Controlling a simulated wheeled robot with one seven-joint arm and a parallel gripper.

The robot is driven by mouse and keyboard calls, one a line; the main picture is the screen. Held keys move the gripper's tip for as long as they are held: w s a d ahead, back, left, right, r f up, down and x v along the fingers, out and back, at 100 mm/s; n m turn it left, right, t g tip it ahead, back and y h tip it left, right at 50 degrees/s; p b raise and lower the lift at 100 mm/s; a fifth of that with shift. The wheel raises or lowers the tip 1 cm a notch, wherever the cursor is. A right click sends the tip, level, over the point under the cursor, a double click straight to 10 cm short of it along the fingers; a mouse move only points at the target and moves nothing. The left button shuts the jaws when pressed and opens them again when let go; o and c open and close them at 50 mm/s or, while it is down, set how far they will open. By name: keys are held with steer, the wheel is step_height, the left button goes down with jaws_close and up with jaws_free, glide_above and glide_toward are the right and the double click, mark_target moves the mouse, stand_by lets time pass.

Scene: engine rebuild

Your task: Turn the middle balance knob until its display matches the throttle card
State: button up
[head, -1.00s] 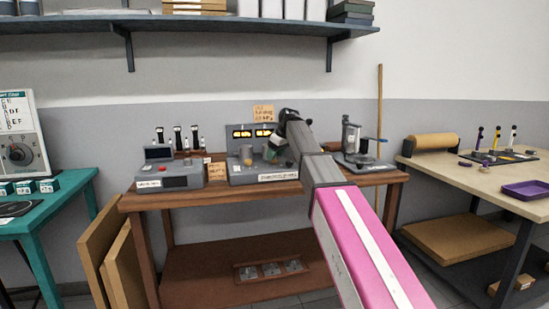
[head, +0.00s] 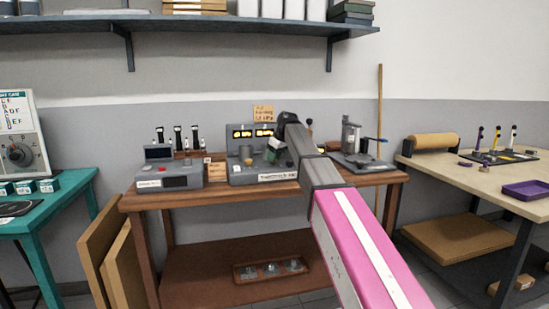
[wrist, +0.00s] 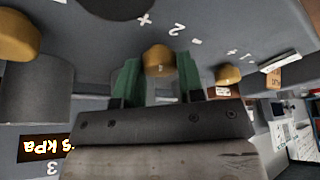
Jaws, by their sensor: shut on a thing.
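The grey balance panel (head: 235,176) stands on the wooden bench with lit yellow displays; the left one (head: 242,133) and another beside it (head: 264,132) show, their digits too small to read surely. A tan card (head: 263,113) is on the wall above them, its writing unclear. In the wrist view, my gripper (wrist: 158,75) has its green fingers on either side of a yellow knob (wrist: 158,58) beside the mark "2", shut on it. Another yellow knob (wrist: 228,73) is to the right and one (wrist: 18,36) to the left. A display (wrist: 42,147) reads upside down, ending in "5 kPa".
A grey cylinder (wrist: 38,88) stands on the panel near the left knob. On the bench (head: 215,201), a grey device (head: 170,178) is left of the panel and a stand (head: 352,145) is right of it. A teal table (head: 75,185) is farther left.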

steer(key=m, duration=0.2)
steer(key=m+t+h, duration=0.1)
steer(key=m, duration=0.1)
steer(key=shift+s+a, duration=0.15)
steer(key=shift+m+t+h, duration=0.3)
steer(key=shift+m+h, duration=0.5)
steer(key=shift+m, duration=1.4)
steer(key=o, duration=0.9)
steer(key=v, duration=1)
steer(key=shift+s+r, duration=0.2)
steer(key=shift+r, duration=0.15)
